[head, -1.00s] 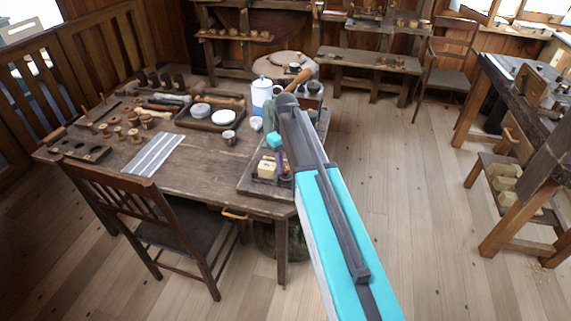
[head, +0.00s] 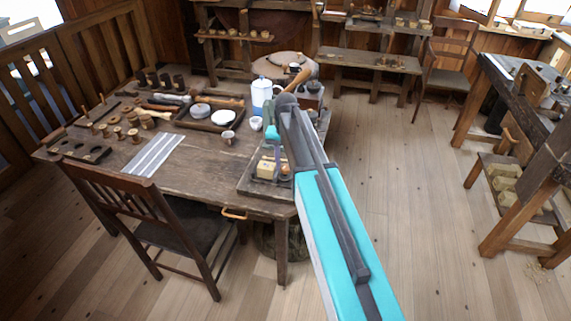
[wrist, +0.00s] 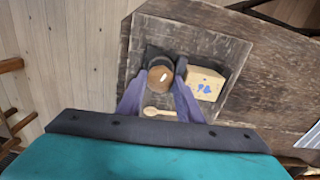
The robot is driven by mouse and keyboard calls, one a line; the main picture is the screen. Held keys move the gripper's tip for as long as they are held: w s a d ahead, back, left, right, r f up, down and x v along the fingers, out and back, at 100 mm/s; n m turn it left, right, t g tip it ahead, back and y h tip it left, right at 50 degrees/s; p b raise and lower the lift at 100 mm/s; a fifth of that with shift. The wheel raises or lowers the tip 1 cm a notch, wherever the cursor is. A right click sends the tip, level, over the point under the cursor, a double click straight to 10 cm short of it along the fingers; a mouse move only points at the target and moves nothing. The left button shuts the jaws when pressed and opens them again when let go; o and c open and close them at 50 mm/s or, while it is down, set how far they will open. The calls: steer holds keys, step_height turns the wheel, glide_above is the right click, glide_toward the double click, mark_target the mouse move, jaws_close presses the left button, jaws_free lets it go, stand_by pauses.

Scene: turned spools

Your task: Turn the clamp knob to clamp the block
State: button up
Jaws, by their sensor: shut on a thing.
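In the wrist view the clamp knob (wrist: 160,76) is a round brown wooden cap with a pale mark on top. The fingers of my gripper (wrist: 160,88) are shut on it, one at each side. The block (wrist: 205,84) is pale wood with blue marks and lies just right of the knob. In the head view the block (head: 267,168) sits on the dark board (head: 254,187) near the table's corner. My gripper (head: 275,158) reaches down beside it, and my arm partly covers that area. Whether the block is pressed tight cannot be seen.
A small pale wooden piece with a round end (wrist: 160,112) lies between my fingers, near the knob. A white and blue pot (head: 262,95), a small cup (head: 228,137) and a tray (head: 190,122) stand farther back on the table. A chair (head: 145,225) stands at its front.

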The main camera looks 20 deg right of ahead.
steer(key=shift+s+m, duration=0.1)
steer(key=shift+m, duration=0.5)
steer(key=o, duration=1)
steer(key=shift+o, duration=0.2)
